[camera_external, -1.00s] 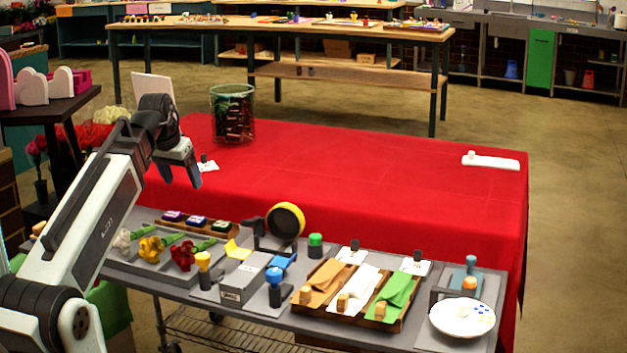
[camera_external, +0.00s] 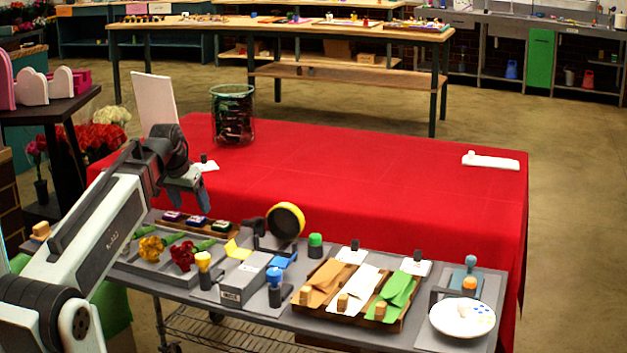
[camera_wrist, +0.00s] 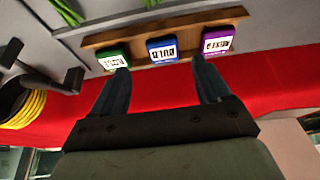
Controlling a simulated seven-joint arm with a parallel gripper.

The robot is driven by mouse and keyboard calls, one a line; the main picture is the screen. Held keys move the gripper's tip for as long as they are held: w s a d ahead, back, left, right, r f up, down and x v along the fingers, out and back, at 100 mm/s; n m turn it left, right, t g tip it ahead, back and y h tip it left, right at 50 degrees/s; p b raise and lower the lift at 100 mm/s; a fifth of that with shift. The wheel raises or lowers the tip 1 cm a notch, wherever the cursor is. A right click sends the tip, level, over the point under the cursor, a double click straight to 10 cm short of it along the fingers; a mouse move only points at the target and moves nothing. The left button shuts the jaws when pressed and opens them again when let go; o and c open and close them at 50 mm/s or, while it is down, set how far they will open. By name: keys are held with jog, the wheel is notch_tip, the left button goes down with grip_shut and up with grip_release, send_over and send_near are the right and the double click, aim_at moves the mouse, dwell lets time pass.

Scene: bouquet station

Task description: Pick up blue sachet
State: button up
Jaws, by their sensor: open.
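The blue sachet (camera_wrist: 162,49) lies in the middle of a wooden tray (camera_wrist: 236,12), between a green sachet (camera_wrist: 114,58) and a purple sachet (camera_wrist: 217,40). In the external view the blue sachet (camera_external: 196,221) is small, in the row on the near bench. My gripper (camera_external: 188,208) is open and empty, above and just behind the sachet row. In the wrist view my gripper (camera_wrist: 161,72) has its two fingers apart, with the blue sachet ahead between the fingertips. The fingertips look apart from the blue sachet, but the exact height gap is unclear.
A roll of yellow tape (camera_external: 286,221) on a dark holder stands right of the tray. Flowers (camera_external: 152,249) lie in front of the tray. A red-covered table (camera_external: 350,185) is behind the bench, mostly clear, with a glass vase (camera_external: 232,115) on it.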

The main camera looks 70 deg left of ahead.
aim_at(198, 217)
jog(key=shift+a+r+x, duration=0.1)
jog(key=shift+a+x, duration=0.1)
jog(key=shift+x, duration=0.65)
jog(key=shift+a+r+x, duration=0.1)
jog(key=shift+a+x, duration=0.05)
jog(key=shift+x, duration=0.75)
jog(key=shift+a+x, duration=0.2)
jog(key=shift+x, duration=0.65)
jog(key=shift+w, duration=0.15)
jog(key=c, duration=1.1)
jog(key=shift+r, duration=0.1)
